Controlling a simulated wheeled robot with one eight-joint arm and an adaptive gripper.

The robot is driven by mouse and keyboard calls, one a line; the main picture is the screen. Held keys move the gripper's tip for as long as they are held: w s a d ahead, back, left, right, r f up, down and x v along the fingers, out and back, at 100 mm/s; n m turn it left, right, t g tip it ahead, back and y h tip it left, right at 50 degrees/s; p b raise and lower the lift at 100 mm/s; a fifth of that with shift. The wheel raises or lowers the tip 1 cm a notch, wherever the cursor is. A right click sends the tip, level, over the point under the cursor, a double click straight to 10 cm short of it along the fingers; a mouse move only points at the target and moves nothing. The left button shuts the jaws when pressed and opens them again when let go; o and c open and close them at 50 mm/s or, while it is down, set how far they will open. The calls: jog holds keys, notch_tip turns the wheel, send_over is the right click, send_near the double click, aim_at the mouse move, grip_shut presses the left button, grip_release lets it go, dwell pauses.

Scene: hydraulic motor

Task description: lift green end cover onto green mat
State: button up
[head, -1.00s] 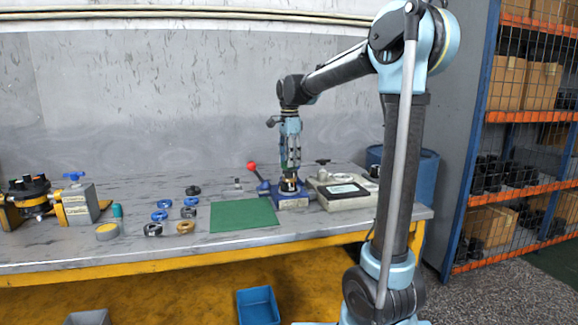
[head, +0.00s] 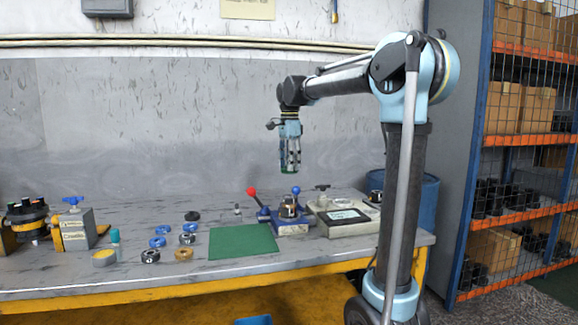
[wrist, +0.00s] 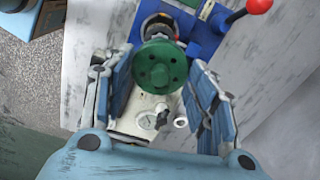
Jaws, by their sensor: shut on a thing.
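My gripper (head: 290,160) hangs pointing down, well above the bench. It is shut on the green end cover (wrist: 160,66), a round green disc with several holes, seen between the fingers in the wrist view. In the head view the cover is only a small green patch at the fingertips. The motor body (head: 289,208) stands upright on the blue fixture (head: 291,226) below the gripper, apart from the cover. The green mat (head: 243,242) lies flat and bare on the bench, left of the fixture.
A red-knobbed lever (head: 253,193) rises at the fixture's left and a blue knob (head: 296,190) behind the motor. The air around the gripper is clear.

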jog(key=shift+r, duration=0.25)
jog(key=shift+r, duration=0.55)
